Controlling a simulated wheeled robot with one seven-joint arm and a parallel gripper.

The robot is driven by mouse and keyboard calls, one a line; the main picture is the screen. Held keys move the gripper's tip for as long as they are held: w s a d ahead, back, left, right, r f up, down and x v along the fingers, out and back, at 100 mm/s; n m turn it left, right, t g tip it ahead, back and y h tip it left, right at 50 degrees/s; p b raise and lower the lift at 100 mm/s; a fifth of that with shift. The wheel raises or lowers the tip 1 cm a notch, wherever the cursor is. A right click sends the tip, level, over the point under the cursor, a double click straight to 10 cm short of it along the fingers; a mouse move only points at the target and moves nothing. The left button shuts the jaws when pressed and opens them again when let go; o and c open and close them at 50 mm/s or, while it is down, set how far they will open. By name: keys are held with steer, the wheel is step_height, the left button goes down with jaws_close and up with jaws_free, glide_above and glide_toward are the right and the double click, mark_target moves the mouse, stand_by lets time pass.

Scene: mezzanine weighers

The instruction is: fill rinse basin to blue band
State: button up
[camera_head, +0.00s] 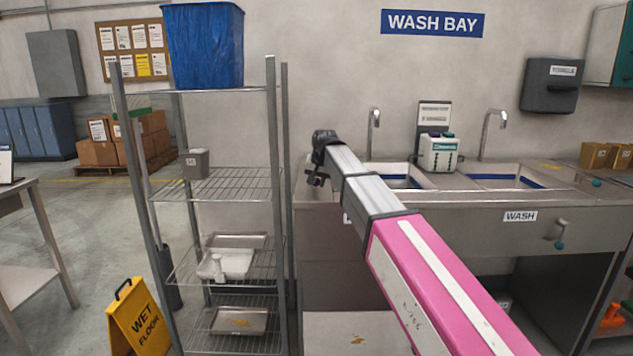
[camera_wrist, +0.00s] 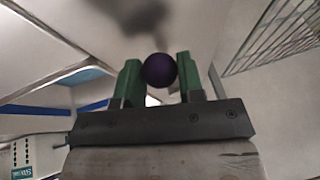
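My gripper (camera_wrist: 158,72) reaches to the left front of the steel sink unit. Its two green fingers sit on either side of a round dark purple knob (camera_wrist: 158,70) and appear to touch it. The knob shows small and dark under the gripper in the head view (camera_head: 316,182). The left basin (camera_head: 398,170) has a blue band (camera_head: 402,182) along its inner wall and is partly hidden by my arm. A tap (camera_head: 375,117) stands behind it. I see no clear water surface. The label on the left front is almost fully covered by my arm.
The right basin (camera_head: 500,172), with a WASH sign (camera_head: 520,216), has its own tap (camera_head: 491,120) and a teal knob (camera_head: 560,245). A white dispenser box (camera_head: 438,153) stands between the taps. A wire shelf rack (camera_head: 215,184) stands close on the left, with a wet-floor sign (camera_head: 139,317) before it.

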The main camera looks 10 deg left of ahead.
jaws_close()
steer(key=shift+d, duration=0.1)
steer(key=shift+w+d+n+g+y, duration=0.2)
steer(key=shift+w+d+n+y, duration=0.15)
steer(key=shift+n, duration=0.4)
steer(key=shift+w+d+n+g+y, duration=0.2)
steer(key=shift+d+n, duration=0.25)
steer(key=shift+n, duration=0.3)
steer(key=shift+w+d+n+g+y, duration=0.15)
steer(key=shift+w+d+n+g, duration=0.2)
steer(key=shift+n, duration=0.45)
steer(key=shift+w+d+n+g+y, duration=0.15)
steer(key=shift+w+d+n+g, duration=0.2)
steer(key=shift+n, duration=0.45)
steer(key=shift+w+d+n+g+y, duration=0.2)
steer(key=shift+w+n, duration=0.25)
steer(key=shift+n, duration=0.35)
steer(key=o, duration=0.6)
jaws_free()
steer(key=shift+o, duration=0.2)
